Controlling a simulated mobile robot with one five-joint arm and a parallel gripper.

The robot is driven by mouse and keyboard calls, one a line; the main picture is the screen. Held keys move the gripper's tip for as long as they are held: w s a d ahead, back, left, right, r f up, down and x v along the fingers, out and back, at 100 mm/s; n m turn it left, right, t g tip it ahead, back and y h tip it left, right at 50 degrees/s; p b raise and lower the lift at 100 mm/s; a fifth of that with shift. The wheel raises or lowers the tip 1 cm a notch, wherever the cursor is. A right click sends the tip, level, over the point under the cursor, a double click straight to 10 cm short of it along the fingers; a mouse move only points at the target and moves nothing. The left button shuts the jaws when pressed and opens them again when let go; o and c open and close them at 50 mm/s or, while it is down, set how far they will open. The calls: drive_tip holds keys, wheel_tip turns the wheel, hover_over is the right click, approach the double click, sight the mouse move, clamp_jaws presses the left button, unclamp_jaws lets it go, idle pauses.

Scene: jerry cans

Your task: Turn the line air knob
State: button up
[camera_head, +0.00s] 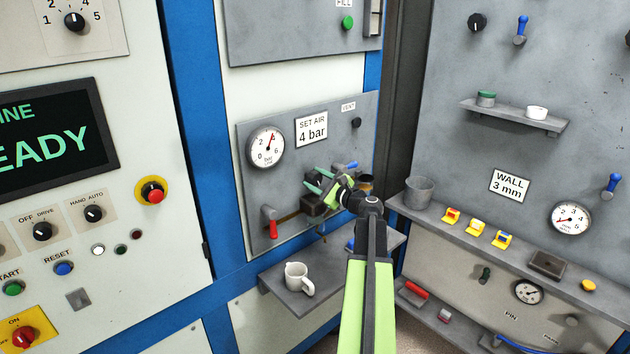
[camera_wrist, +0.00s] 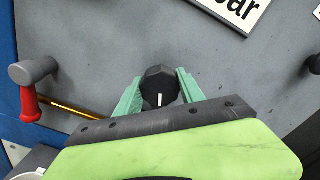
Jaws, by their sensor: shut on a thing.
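The line air knob (camera_wrist: 159,78) is a black faceted knob with a white pointer mark, seen in the wrist view on the grey panel. The mark points toward the bottom of that view. My gripper (camera_wrist: 160,92) has its green fingers on either side of the knob and is shut on it. In the head view my gripper (camera_head: 322,181) is at the panel below the "SET AIR 4 bar" sign (camera_head: 311,129), and it largely hides the knob. The pressure gauge (camera_head: 266,148) left of the sign has a red needle pointing upward, slightly right.
A red-handled valve (camera_wrist: 30,92) with a brass pipe (camera_wrist: 70,106) is left of the knob. A blue lever (camera_head: 348,166) and a black vent knob (camera_head: 356,122) are to the right. A white mug (camera_head: 298,279) stands on the shelf below.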

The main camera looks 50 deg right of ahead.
drive_tip(key=o, duration=1.4)
drive_tip(key=shift+c, duration=0.2)
drive_tip(key=s+a, duration=0.1)
drive_tip(key=s, duration=1.6)
drive_tip(key=shift+s, duration=0.2)
drive_tip(key=shift+a, duration=0.1)
